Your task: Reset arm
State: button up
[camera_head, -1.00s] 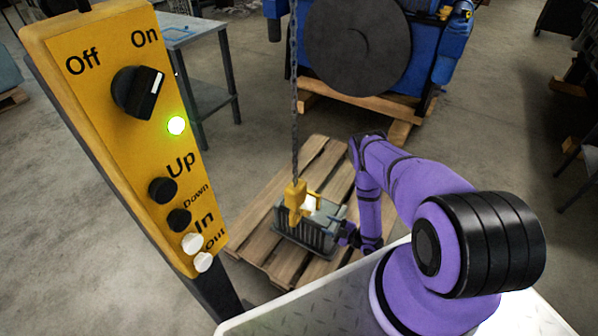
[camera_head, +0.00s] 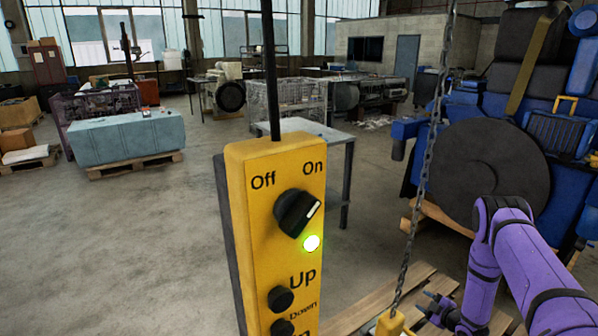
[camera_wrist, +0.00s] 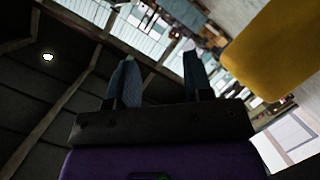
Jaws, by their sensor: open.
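My purple arm comes in from the right in the head view, and my gripper (camera_head: 432,306) is low in the picture, just right of the yellow hoist hook (camera_head: 390,322). In the wrist view its two blue-grey fingers (camera_wrist: 160,78) stand apart with nothing between them. The hook hangs on a chain (camera_head: 425,160) and is cut off by the lower edge. The yellow control box (camera_head: 268,225) has its knob (camera_head: 297,212) turned toward On, with a green light (camera_head: 311,243) lit. A yellow surface also shows at upper right in the wrist view (camera_wrist: 275,50).
A wooden pallet (camera_head: 432,285) lies under the hook. The blue engine (camera_head: 580,180) with its dark disc (camera_head: 488,175) stands behind my arm. A grey table (camera_head: 325,135) stands behind the control box. The floor at left is open, with a teal crate (camera_head: 125,137) farther back.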

jog(key=w+d+r+m+g+h, duration=0.15)
jog(key=w+r, duration=0.25)
jog(key=r, duration=0.8)
jog(key=w+r+m+h, duration=0.25)
jog(key=w+r, duration=0.25)
jog(key=r, duration=0.7)
jog(key=s+a+r+m+g+h, duration=0.1)
jog(key=s+a+r+m+h, duration=0.15)
jog(key=r, duration=0.85)
jog(key=s+a+r+m+h, duration=0.1)
jog(key=s+r, duration=0.3)
jog(key=r, duration=0.7)
jog(key=s+a+r+m+g, duration=0.1)
jog(key=s+a+r+m, duration=0.15)
jog(key=s+r, duration=0.65)
jog(key=s+a+r+m+g, duration=0.25)
jog(key=s+r, duration=0.35)
jog(key=s, duration=0.5)
jog(key=s+a+r+m+g, duration=0.1)
jog(key=s+a, duration=0.2)
jog(key=s, duration=0.9)
jog(key=s+a+r+m+g+y, duration=0.1)
jog(key=s+a, duration=0.3)
jog(key=s, duration=0.8)
